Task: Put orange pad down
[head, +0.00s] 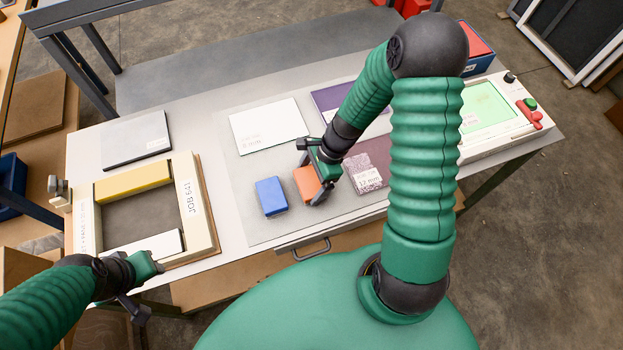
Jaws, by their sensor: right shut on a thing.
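The orange pad (305,184) is a small block over the grey mat in the middle of the table. My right gripper (318,186) is shut on it from above and hides its right side. I cannot tell whether the pad touches the mat. A blue block (271,196) lies just left of the orange pad, with a small gap between them. My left gripper (147,287) hangs at the lower left, near the front edge of the table. Its fingers point away from view and its opening is unclear.
A wooden frame marked JOB 641 (198,200) stands at the left. A control box with a green screen (487,105) stands at the right.

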